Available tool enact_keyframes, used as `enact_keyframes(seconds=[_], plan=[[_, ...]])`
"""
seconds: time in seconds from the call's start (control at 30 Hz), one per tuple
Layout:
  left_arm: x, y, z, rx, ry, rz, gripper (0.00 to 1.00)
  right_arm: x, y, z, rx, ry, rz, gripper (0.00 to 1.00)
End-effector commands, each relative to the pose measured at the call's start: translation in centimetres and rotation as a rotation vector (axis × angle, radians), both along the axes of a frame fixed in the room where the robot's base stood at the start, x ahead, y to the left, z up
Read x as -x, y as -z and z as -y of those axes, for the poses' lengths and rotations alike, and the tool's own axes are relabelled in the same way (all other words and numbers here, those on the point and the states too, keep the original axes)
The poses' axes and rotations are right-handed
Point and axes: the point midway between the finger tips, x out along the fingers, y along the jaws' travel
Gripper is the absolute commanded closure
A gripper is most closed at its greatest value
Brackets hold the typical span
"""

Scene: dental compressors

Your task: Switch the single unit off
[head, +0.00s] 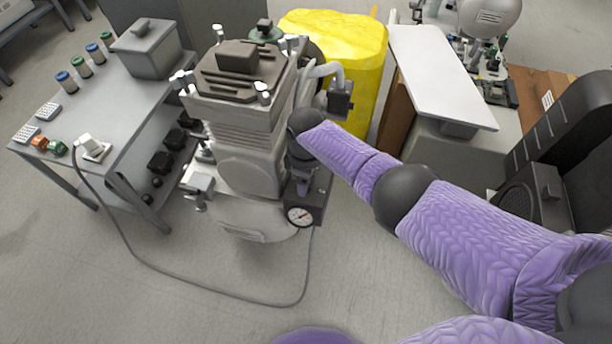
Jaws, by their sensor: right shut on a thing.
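The single compressor unit (243,130) stands on the floor in the middle of the head view. It has a grey ribbed body, a dark top cover and a rounded tank below. A round pressure gauge (299,215) faces me low on its right side. My right gripper (303,184) reaches in from the right and points down just above the gauge, against the unit's right side. It is shut on a small part of the unit there, and my wrist hides most of that part. Whether this part is the switch cannot be made out. My left gripper is out of view.
A grey metal table (120,105) at left holds a lidded box (147,48), several coloured jars and a white plug block (92,147). A cable loops over the floor to the unit.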

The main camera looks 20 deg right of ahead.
Motion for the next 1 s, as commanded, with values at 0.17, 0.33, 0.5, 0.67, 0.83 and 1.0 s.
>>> enact_keyframes(seconds=[0.17, 0.33, 0.5, 0.67, 0.83, 1.0], plan=[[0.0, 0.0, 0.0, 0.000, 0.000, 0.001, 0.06, 0.0, 0.1, -0.1, -0.002, -0.045, -0.001, 0.97], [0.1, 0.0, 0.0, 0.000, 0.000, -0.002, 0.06, 0.0, 0.0, -0.1, -0.002, -0.063, -0.001, 0.97], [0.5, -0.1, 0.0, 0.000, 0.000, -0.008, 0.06, 0.0, 0.0, -0.1, -0.002, -0.066, -0.001, 0.97], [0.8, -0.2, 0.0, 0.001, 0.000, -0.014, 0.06, 0.0, 0.0, -0.1, -0.002, -0.066, -0.001, 0.97], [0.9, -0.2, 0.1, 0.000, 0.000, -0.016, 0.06, 0.0, 0.0, -0.1, -0.001, -0.065, 0.000, 0.11], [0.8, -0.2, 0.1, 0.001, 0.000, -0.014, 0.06, 0.0, 0.0, 0.0, -0.001, -0.065, 0.000, 0.03]])
